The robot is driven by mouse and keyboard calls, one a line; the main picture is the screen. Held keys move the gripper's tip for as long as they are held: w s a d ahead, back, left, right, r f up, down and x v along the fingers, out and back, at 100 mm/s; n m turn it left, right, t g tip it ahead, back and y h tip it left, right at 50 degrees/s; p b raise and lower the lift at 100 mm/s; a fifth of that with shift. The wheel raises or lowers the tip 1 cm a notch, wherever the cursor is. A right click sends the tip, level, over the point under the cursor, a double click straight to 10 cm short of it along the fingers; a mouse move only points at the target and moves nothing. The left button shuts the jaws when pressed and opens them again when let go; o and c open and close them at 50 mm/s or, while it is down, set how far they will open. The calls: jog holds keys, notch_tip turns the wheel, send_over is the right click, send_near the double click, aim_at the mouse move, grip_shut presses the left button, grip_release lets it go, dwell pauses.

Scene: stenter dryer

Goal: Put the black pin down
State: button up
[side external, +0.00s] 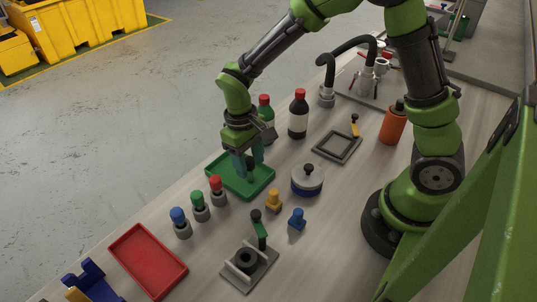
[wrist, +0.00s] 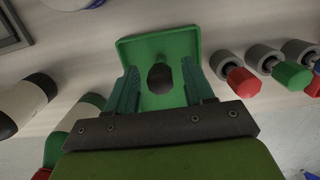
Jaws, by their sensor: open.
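The black pin (wrist: 161,77) stands in the green tray (wrist: 135,45), its dark round top facing the wrist camera. My gripper (wrist: 160,88) is open, with one finger on each side of the pin and a visible gap to both. In the side external view my gripper (side external: 252,160) points down into the green tray (side external: 238,192). There the black pin (side external: 250,174) shows only partly beside the fingers. Its lower end is hard to make out.
Pins with blue (side external: 178,215), green (side external: 197,199) and red (side external: 215,184) tops stand left of the green tray. A red tray (side external: 148,261) lies at the front left. Bottles (side external: 298,116) stand behind the tray, and a blue-white round container (side external: 307,181) to its right.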

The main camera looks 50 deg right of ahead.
notch_tip(320, 180, up, 12)
jog(key=w, duration=0.1)
jog(key=s+d+r+m+t+y, duration=0.1)
jog(key=s+d+r+m+t, duration=0.1)
jog(key=s, duration=0.4)
jog(key=s+d+r+m+t+y, duration=0.1)
jog(key=s+d+r+m+t, duration=0.1)
jog(key=s+d+r+t, duration=0.2)
jog(key=s+r+t, duration=0.1)
jog(key=s+t, duration=0.1)
jog(key=shift+s+r+t, duration=0.15)
jog(key=shift+r+t, duration=0.1)
jog(key=shift+t, duration=0.05)
